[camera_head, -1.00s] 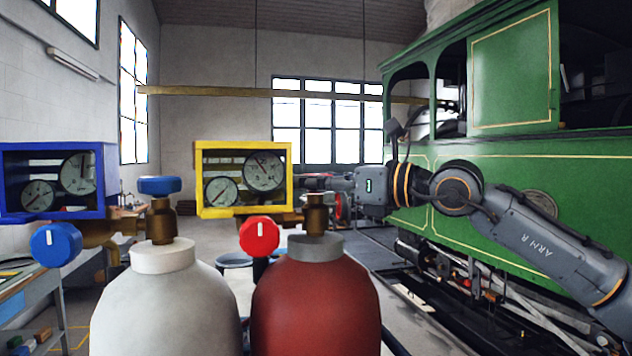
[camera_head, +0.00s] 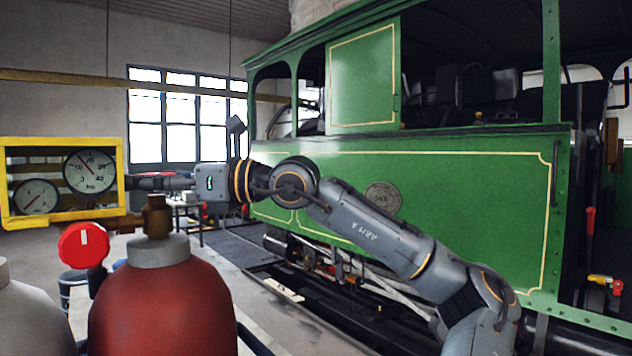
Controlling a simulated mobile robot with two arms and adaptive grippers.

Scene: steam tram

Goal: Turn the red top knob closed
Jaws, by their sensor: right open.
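The red cylinder (camera_head: 165,310) stands at the lower left with a brass valve (camera_head: 158,217) on its grey collar. My right gripper (camera_head: 150,181) reaches in from the right, its fingers level with the top of this valve, just behind or around it; I cannot tell which. The gripper is open. I cannot clearly make out a red top knob there; the fingers fill that spot. A red front knob (camera_head: 83,245) with a white mark sits lower, left of the valve. My left gripper is not in view.
A yellow gauge box (camera_head: 60,141) with two dials stands left of the gripper. Part of a white cylinder (camera_head: 25,315) shows at the lower left edge. The green steam tram (camera_head: 430,195) fills the right side behind my right arm.

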